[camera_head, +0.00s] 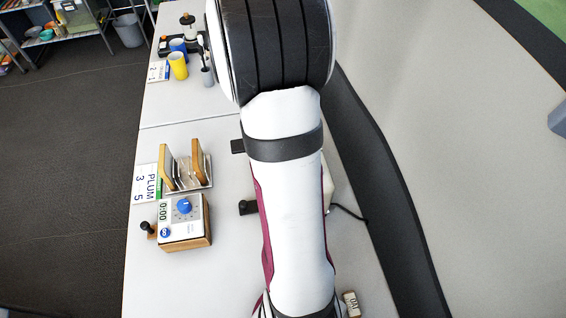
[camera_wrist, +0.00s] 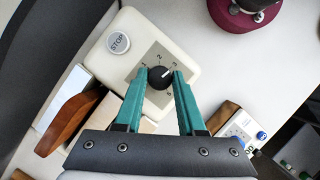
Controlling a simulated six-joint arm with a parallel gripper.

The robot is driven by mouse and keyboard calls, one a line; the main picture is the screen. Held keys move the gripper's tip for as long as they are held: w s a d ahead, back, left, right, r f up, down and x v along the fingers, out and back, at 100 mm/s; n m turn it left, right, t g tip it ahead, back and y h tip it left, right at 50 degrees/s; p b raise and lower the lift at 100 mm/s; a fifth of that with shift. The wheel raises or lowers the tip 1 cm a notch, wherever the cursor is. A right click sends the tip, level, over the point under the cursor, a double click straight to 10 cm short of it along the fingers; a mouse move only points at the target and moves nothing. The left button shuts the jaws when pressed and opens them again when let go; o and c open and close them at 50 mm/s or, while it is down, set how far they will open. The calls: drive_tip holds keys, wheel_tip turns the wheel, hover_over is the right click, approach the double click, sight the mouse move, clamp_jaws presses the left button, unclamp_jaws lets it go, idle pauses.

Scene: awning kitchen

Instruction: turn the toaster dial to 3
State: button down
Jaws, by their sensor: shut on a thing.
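The cream toaster (camera_wrist: 185,45) fills the upper middle of the wrist view. It has a round STOP button (camera_wrist: 118,43) and a black dial (camera_wrist: 160,77) on a grey panel marked 1, 2 and 3. The dial's white mark points to the upper right, towards the 3. My gripper (camera_wrist: 160,76) has its teal fingers closed on the two sides of the dial. In the head view my arm hides the gripper, the dial and most of the toaster; only a cream edge (camera_head: 327,186) shows.
A timer box (camera_head: 186,222) with a blue knob stands left of my arm, near a rack (camera_head: 188,181) with wooden slices and a PLUM card (camera_head: 146,184). Yellow (camera_head: 178,66) and blue cups stand at the far end. A cord runs right of my arm.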

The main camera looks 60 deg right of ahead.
drive_tip(key=c, duration=0.5)
unclamp_jaws()
drive_tip(key=v, duration=1.5)
drive_tip(key=shift+r, duration=0.35)
drive_tip(key=shift+w, duration=0.15)
